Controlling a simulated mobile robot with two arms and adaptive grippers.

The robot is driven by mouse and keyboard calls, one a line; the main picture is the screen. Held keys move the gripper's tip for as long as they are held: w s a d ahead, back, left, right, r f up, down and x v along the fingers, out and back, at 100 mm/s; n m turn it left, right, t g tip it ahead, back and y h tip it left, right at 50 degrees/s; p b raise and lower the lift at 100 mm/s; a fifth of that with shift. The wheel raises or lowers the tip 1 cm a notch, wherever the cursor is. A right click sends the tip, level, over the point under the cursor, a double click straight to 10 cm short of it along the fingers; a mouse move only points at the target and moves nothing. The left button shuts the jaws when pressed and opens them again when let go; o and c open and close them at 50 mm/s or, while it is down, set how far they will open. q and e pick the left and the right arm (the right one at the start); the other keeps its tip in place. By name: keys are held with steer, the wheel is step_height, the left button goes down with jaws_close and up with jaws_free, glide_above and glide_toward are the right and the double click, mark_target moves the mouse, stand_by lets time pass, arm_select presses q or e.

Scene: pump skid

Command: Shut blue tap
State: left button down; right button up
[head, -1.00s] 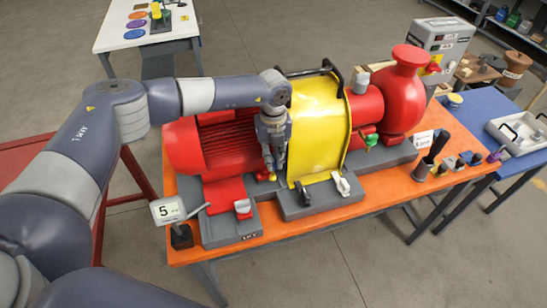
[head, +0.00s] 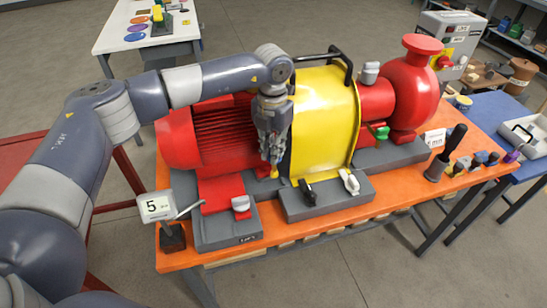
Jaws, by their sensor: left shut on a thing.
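My left gripper (head: 272,152) points down between the red motor (head: 222,137) and the yellow coupling guard (head: 327,118). Its fingers are shut on a small tap, taken to be the blue tap. Only a yellowish bit of the tap's body (head: 273,172) shows below the fingertips. The tap's handle is hidden by the fingers, so I cannot see its colour or how far it is turned. My right gripper is out of view.
A green-handled tap (head: 380,132) sits under the red pump (head: 416,88). Black and white levers (head: 308,192) stand on the grey base before the guard. A "5" sign (head: 156,206) stands at the orange table's (head: 285,236) front left. The guard's black handle rises right of my wrist.

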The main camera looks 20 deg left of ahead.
arm_select(q)
steer(key=m+b, duration=0.1)
steer(key=m, duration=0.1)
steer(key=m+b, duration=0.2)
steer(key=shift+w+a+f, duration=0.1)
steer(key=shift+a+f, duration=0.05)
steer(key=shift+a, duration=0.05)
steer(key=shift+w+r+m+b, duration=0.1)
steer(key=shift+r+m+b, duration=0.1)
steer(key=shift+m+b, duration=1.45)
steer(key=shift+m+p, duration=0.45)
steer(key=shift+m, duration=0.1)
steer(key=c, duration=1.6)
jaws_free()
steer(key=shift+a, duration=0.1)
steer(key=shift+r, duration=0.1)
